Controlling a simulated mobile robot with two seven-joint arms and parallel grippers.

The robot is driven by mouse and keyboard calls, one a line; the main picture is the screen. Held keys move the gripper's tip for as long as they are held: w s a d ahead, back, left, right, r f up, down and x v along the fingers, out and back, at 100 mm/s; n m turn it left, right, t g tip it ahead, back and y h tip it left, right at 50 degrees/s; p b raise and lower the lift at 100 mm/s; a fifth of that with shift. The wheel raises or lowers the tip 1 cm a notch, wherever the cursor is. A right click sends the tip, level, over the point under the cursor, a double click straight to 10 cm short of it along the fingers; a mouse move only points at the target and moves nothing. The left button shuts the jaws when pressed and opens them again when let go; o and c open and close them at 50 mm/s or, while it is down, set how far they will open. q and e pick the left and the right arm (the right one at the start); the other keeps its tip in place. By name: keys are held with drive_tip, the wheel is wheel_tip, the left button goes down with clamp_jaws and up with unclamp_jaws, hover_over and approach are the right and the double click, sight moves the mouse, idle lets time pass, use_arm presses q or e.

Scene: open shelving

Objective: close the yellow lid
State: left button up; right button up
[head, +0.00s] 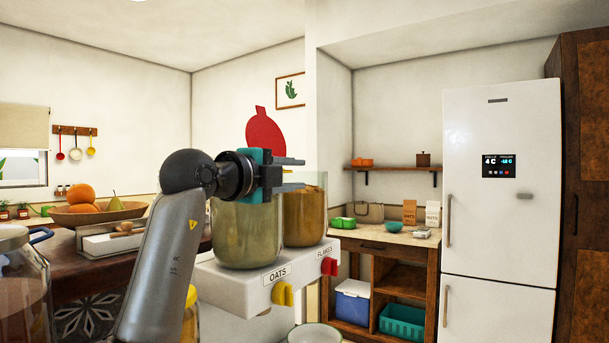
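No lid that I can name for certain as the yellow lid shows. The white dispenser (238,283) holds an oats jar (246,238) and a flakes jar (305,215). A yellow knob (283,294) sits under OATS and a red knob (329,266) under FLAKES. A yellow thing (191,318) is partly hidden behind my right arm.
A red rounded panel (266,133) stands upright behind the gripper. A bowl (323,334) is below the dispenser. A glass jar (22,290) is at the left edge. A fruit bowl (97,213) and white box (110,240) are behind my arm. Shelving (405,282) and fridge (499,200) are right.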

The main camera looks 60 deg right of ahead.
drive_tip(key=shift+w+a+f, duration=0.1)
drive_tip(key=shift+a+f, duration=0.1)
drive_tip(key=shift+a, duration=0.9)
drive_tip(key=shift+a+f, duration=0.2)
drive_tip(key=shift+a, duration=0.9)
